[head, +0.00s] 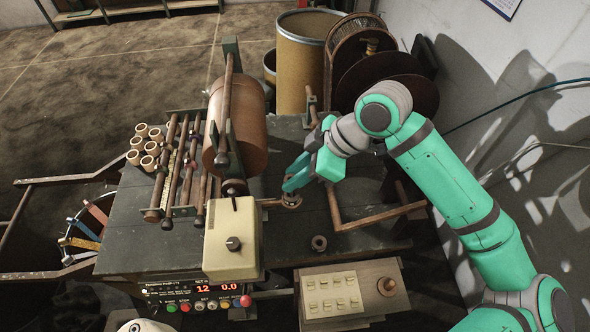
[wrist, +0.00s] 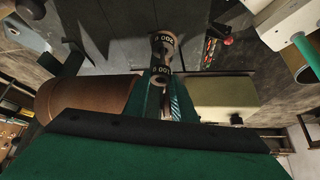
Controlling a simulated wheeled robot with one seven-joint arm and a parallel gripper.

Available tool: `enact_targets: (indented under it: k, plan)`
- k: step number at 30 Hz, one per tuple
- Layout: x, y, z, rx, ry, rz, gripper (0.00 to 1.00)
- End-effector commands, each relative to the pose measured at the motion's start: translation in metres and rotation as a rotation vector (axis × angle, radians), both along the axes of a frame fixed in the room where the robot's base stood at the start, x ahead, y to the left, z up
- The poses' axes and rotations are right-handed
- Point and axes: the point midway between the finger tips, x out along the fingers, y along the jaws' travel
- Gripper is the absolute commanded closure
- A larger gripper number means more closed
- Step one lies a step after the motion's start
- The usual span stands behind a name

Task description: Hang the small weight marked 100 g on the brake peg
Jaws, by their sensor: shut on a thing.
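My gripper (head: 291,187) is shut on a small dark metal weight (head: 291,200), low beside the copper-brown drum. In the wrist view, the weight marked 100 g (wrist: 160,72) shows between the fingers (wrist: 163,100). A marking reading 200 g (wrist: 163,43) shows just beyond it; I cannot tell whether the two pieces touch. A small round weight (head: 319,243) stands alone on the dark table, nearer the front; its marking is unreadable in the head view. A brown bar reaches toward the held weight. I cannot make out which part is the brake peg.
The drum (head: 236,125) and a cream box with a knob (head: 231,238) stand left of my gripper. A brown bar frame (head: 380,215) is on the right. A button box (head: 333,295) is in front. Bare tabletop (head: 290,240) surrounds the lone weight.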

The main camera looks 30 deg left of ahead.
Motion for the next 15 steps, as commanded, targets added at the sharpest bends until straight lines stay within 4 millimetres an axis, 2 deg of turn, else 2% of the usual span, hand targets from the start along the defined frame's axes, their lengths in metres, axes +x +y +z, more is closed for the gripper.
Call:
enact_targets:
  k: [15]
  plan:
    - [0.000,0.000,-0.019,0.000,-0.001,-0.001,1.00]
